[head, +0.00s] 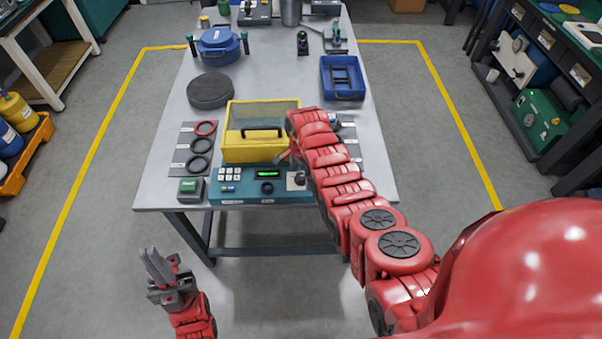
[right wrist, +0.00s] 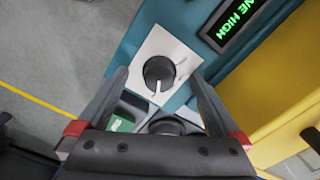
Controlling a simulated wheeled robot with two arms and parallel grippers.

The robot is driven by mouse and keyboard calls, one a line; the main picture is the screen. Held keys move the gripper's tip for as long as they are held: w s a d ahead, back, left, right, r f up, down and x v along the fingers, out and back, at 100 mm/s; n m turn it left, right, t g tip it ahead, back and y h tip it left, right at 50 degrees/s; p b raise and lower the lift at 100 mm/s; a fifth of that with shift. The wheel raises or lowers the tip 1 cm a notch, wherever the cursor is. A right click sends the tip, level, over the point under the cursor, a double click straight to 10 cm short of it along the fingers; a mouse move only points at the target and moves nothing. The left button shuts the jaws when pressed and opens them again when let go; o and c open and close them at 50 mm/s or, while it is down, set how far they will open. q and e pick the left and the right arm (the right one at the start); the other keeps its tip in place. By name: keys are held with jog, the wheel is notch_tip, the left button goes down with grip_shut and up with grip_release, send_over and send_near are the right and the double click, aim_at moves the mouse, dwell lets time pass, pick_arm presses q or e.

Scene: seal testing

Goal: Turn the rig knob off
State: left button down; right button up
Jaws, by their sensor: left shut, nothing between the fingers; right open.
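The rig (head: 226,192) is a teal control panel with a yellow lidded case behind it. Its dark knob (right wrist: 158,72) sits on a white square plate, with a pale pointer line and a mark on the plate to its upper right. In the head view the plated knob (head: 298,178) is at the panel's right end. My right gripper (right wrist: 159,78) is open, its fingers on either side of the knob in the picture; I cannot tell whether they touch it. My left gripper (head: 152,262) is shut and empty, off the table's front left.
A green lit display (right wrist: 234,20) reading "HIGH" is beside the knob. The yellow case (head: 250,150) stands behind the panel. A green-topped box (head: 190,188) is to its left, with rings (head: 200,146) behind. A blue tray (head: 342,78) stands further back.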

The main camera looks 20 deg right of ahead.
jog(key=shift+s, duration=0.1)
jog(key=shift+f+m+b, duration=0.1)
jog(key=shift+m+b, duration=0.2)
jog(key=shift+m, duration=1.5)
jog(key=m, duration=0.4)
grip_shut()
